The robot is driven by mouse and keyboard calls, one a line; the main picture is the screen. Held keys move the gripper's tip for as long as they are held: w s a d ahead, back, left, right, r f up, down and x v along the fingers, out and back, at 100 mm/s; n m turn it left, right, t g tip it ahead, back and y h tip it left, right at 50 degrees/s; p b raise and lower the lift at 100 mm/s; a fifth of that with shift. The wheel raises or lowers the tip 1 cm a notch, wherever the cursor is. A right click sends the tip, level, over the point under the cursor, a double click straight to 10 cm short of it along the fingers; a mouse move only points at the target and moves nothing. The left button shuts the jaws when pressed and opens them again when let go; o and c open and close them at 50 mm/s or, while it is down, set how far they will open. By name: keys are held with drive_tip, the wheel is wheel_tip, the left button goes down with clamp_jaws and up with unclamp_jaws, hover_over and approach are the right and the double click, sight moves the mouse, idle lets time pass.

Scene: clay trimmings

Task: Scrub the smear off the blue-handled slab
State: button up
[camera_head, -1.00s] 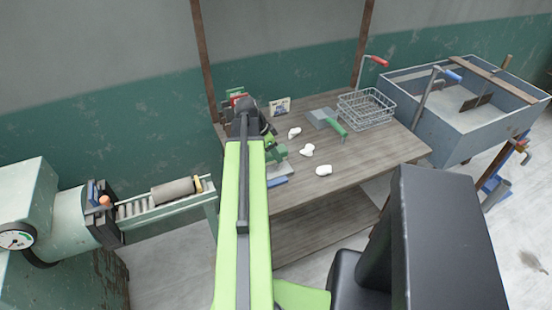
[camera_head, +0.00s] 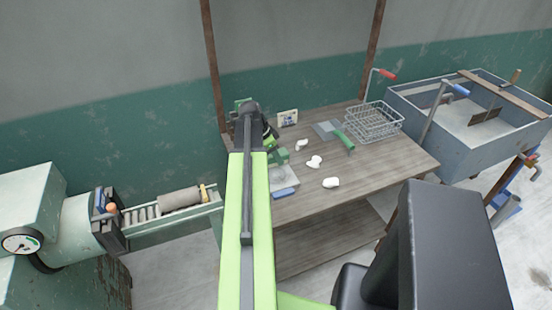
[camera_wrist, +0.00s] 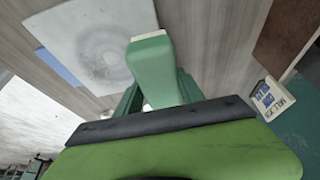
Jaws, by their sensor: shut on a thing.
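The pale slab (camera_head: 286,180) lies on the wooden table, with its blue handle (camera_head: 286,193) toward the front edge. In the wrist view the slab (camera_wrist: 60,25) bears a round grey smear (camera_wrist: 100,45), and part of its blue handle (camera_wrist: 60,67) shows. My gripper (camera_wrist: 155,92) is shut on a green block-like tool (camera_wrist: 152,65) with a pale end. In the head view the green tool (camera_head: 279,156) is at the slab's far side, partly behind my arm. The tool's end overlaps the slab's edge in the wrist view; I cannot tell whether they touch.
Several white lumps, one here (camera_head: 331,182), lie to the right of the slab. A grey slab with a green handle (camera_head: 344,140) and a wire basket (camera_head: 373,122) sit farther right. A small card (camera_head: 288,117) stands at the back. A large sink (camera_head: 470,125) stands right of the table.

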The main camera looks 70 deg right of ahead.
drive_tip(key=shift+r+p, duration=2.9)
drive_tip(key=shift+r, duration=0.1)
drive_tip(key=shift+r, duration=0.1)
wheel_tip(320, 180, up, 3)
drive_tip(key=p, duration=0.3)
